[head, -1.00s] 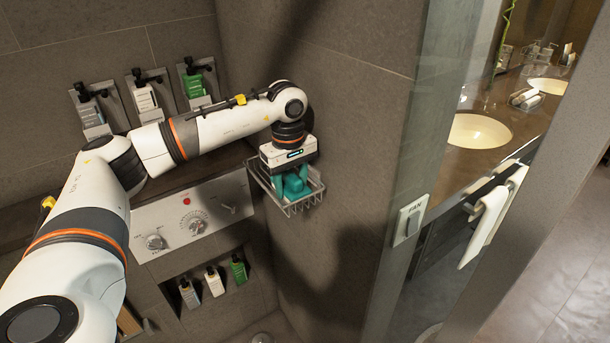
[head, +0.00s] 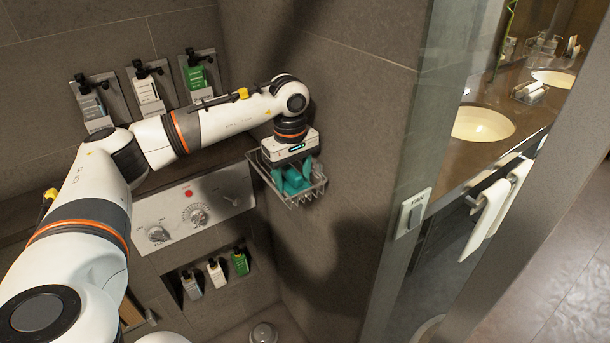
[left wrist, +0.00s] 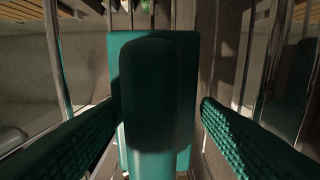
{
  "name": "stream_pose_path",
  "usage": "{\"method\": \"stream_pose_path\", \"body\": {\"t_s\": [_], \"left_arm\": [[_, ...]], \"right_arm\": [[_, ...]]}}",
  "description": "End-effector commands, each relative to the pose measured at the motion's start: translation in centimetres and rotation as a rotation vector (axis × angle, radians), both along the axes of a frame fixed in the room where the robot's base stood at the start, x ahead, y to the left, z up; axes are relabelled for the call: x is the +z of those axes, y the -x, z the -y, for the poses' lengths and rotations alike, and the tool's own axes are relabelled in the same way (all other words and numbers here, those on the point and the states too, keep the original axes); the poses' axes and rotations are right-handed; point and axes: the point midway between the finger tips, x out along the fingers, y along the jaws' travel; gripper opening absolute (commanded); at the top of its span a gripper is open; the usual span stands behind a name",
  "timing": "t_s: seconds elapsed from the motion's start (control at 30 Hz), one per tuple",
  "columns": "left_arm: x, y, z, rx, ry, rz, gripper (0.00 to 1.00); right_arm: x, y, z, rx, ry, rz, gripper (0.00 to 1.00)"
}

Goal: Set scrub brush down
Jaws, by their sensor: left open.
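The teal scrub brush (head: 293,181) sits in the wire basket (head: 308,196) on the shower wall. My left gripper (head: 297,174) is directly above it, pointing down, with its fingers spread on either side. In the left wrist view the brush (left wrist: 155,95) fills the middle, its rounded dark grip on top of a wider teal block. The ribbed teal fingers stand to its left and right, with a gap visible on the right side. The brush's underside is hidden. My right gripper is not in view.
Three dispensers (head: 147,91) hang on the back wall. A control panel (head: 195,212) and a niche with small bottles (head: 217,272) are below. The corner wall is close behind the basket. A glass panel edge and fan switch (head: 411,214) stand to the right.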

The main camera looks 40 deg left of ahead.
Motion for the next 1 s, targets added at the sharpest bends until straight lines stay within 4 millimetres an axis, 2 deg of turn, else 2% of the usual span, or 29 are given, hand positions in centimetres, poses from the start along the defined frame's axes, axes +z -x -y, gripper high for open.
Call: {"method": "stream_pose_path", "body": {"t_s": [0.03, 0.17, 0.4, 0.5, 0.53, 0.7, 1.0], "left_arm": [[0.8, 0.0, 0.0, 0.000, 0.001, 0.002, 0.57], [2.6, -0.1, 0.0, 0.000, 0.002, 0.008, 0.57], [8.2, -0.1, 0.1, -0.001, 0.003, 0.006, 0.57], [10.1, 0.0, 0.1, 0.000, 0.001, 0.005, 0.57], [10.8, 0.0, 0.0, 0.000, 0.000, 0.004, 0.57], [12.1, 0.0, 0.0, 0.000, -0.001, 0.001, 0.57], [12.3, 0.0, 0.0, 0.000, 0.000, -0.001, 0.57]], "right_arm": [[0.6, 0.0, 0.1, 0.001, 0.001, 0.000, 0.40], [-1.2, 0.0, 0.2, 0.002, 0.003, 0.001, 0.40], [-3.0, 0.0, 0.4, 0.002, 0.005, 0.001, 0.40], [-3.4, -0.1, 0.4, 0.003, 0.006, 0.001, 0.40], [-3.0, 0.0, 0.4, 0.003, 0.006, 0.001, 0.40], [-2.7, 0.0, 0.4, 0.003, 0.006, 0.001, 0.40], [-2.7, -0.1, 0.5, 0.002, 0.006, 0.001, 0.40]]}}
